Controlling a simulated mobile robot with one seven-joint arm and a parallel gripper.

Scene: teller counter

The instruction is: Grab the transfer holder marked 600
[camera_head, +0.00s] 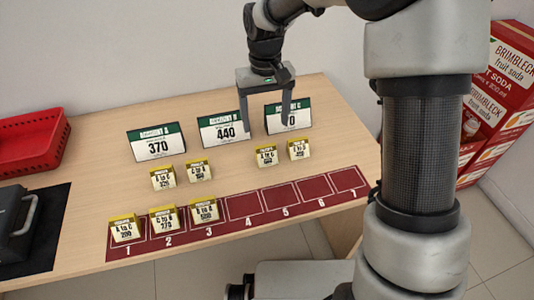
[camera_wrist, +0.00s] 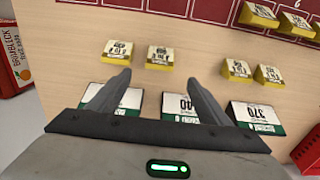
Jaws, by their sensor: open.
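Several yellow-topped transfer holders with white faces stand on the counter. The one in slot 3 (camera_head: 204,211) of the dark red numbered strip (camera_head: 245,206) seems to read 600, but its print is small. It appears to be the holder at the top right of the wrist view (camera_wrist: 262,14). Slots 1 and 2 hold two more holders (camera_head: 124,229) (camera_head: 165,219). Two pairs stand loose behind the strip, at left (camera_head: 163,178) and right (camera_head: 267,156). My gripper (camera_head: 264,130) is open and empty, above the back of the counter by the account signs, away from slot 3.
Three account signs stand at the back, including 370 (camera_head: 157,144) and 440 (camera_head: 223,129); my gripper partly hides the third (camera_head: 289,116). A red basket (camera_head: 32,142) and a dark device (camera_head: 17,228) are at left. Slots 4 to 7 are empty. Red soda boxes (camera_head: 497,100) stand right.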

